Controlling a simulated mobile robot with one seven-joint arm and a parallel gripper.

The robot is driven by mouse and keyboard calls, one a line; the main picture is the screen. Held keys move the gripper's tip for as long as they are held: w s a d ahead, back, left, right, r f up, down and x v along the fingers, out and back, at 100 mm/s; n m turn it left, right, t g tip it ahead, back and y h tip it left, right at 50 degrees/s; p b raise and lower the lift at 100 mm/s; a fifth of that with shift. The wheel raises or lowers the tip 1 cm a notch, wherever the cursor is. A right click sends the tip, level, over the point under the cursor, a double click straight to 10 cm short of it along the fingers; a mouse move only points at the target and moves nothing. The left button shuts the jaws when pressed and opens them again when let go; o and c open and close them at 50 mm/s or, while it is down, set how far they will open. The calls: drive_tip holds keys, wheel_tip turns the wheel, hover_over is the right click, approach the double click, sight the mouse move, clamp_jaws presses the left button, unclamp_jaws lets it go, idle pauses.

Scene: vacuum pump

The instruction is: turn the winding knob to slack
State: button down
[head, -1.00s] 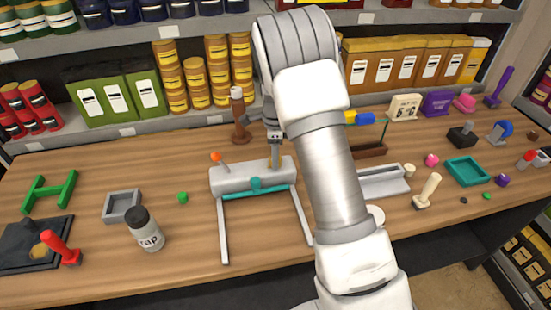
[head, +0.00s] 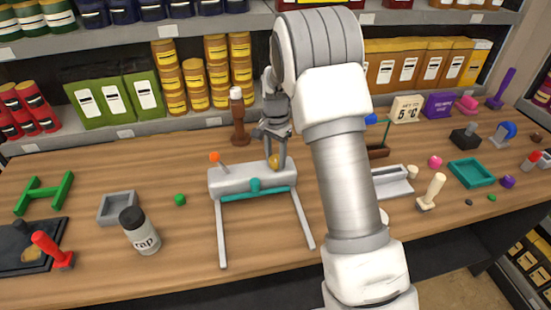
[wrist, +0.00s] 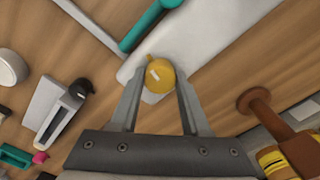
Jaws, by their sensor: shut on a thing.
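The winding knob looks to be the round golden-yellow knob (head: 275,163) on the right end of a light grey device (head: 237,182) with two legs, a teal bar and an orange-tipped lever (head: 215,157). In the wrist view the knob (wrist: 160,79) has a small pale mark on its face and sits between my fingertips. My gripper (head: 277,160) reaches down to it from above and is shut on it. In the wrist view both fingers of my gripper (wrist: 160,75) touch the knob's sides. The knob's turn setting cannot be read.
My arm hides part of the table to the right.

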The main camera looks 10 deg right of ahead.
drive_tip(key=n, duration=0.5)
drive_tip(key=shift+n+b, duration=0.3)
drive_tip(key=shift+b, duration=0.1)
drive_tip(key=n, duration=0.9)
drive_tip(key=shift+r, duration=0.1)
drive_tip(key=n, duration=0.4)
drive_tip(key=shift+n, duration=0.3)
drive_tip(key=n+p, duration=0.1)
drive_tip(key=n, duration=0.4)
drive_tip(key=n+p, duration=0.2)
drive_tip(key=n, duration=0.2)
drive_tip(key=shift+n, duration=0.4)
drive_tip(key=n+p, duration=0.1)
drive_tip(key=n, duration=0.3)
drive_tip(key=shift+r+n+p, duration=0.1)
drive_tip(key=shift+n+p, duration=0.2)
drive_tip(key=shift+p, duration=0.05)
drive_tip(key=shift+n+p, duration=0.95)
drive_tip(key=shift+n, duration=1.35)
